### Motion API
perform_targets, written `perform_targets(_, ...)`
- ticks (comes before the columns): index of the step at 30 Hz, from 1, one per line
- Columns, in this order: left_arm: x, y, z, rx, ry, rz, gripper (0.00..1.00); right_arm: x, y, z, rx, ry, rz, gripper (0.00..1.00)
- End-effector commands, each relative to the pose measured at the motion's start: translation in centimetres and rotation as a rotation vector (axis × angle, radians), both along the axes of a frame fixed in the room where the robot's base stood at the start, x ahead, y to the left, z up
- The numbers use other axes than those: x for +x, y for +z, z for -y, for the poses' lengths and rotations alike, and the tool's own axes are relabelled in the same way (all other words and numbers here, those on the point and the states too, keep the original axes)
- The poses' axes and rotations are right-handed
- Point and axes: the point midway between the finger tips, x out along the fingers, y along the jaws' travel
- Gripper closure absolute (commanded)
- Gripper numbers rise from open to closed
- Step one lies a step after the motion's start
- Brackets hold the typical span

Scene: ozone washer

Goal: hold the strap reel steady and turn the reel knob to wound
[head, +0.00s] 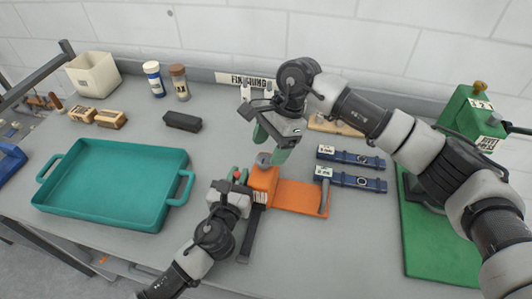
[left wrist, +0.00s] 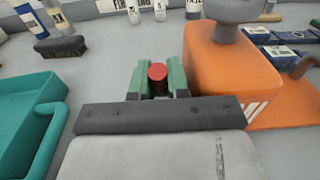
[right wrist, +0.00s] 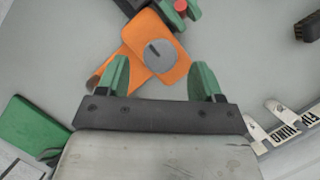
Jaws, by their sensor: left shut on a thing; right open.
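The strap reel (head: 262,183) is an orange block with a round grey knob (head: 263,160) on top. In the right wrist view the knob (right wrist: 160,54) carries a dark line; no position label is readable. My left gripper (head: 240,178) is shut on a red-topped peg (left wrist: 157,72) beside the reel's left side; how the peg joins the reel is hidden. My right gripper (head: 272,143) is open and empty just above the knob. In the right wrist view the knob lies ahead of its spread fingers (right wrist: 160,78), not between them.
An orange plate (head: 298,198) extends right from the reel, and a dark strip (head: 248,238) runs forward. Blue straps (head: 352,158) lie to the right. A teal tray (head: 112,217) is left, a green mat (head: 440,245) right. A dark block (head: 182,121) lies behind.

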Motion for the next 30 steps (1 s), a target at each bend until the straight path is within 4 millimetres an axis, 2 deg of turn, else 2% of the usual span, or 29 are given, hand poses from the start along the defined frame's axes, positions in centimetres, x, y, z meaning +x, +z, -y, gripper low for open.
perform_targets(6,0.0,-0.1,0.0,0.0,0.0,-0.001,1.0,-0.5,-2.1,-0.7,0.0,-0.001,0.0,0.33)
perform_targets(17,0.0,-0.1,0.0,0.0,0.0,-0.001,1.0,-0.5,-2.5,-0.9,-0.001,-0.001,0.001,0.35)
perform_targets(26,0.0,-0.1,0.0,0.0,0.0,-0.002,1.0,-0.5,-2.5,-0.9,-0.001,-0.001,0.001,0.81)
perform_targets(30,0.0,-0.1,0.0,0.0,0.0,-0.002,1.0,-0.5,-2.5,-0.8,0.0,-0.005,0.002,0.82)
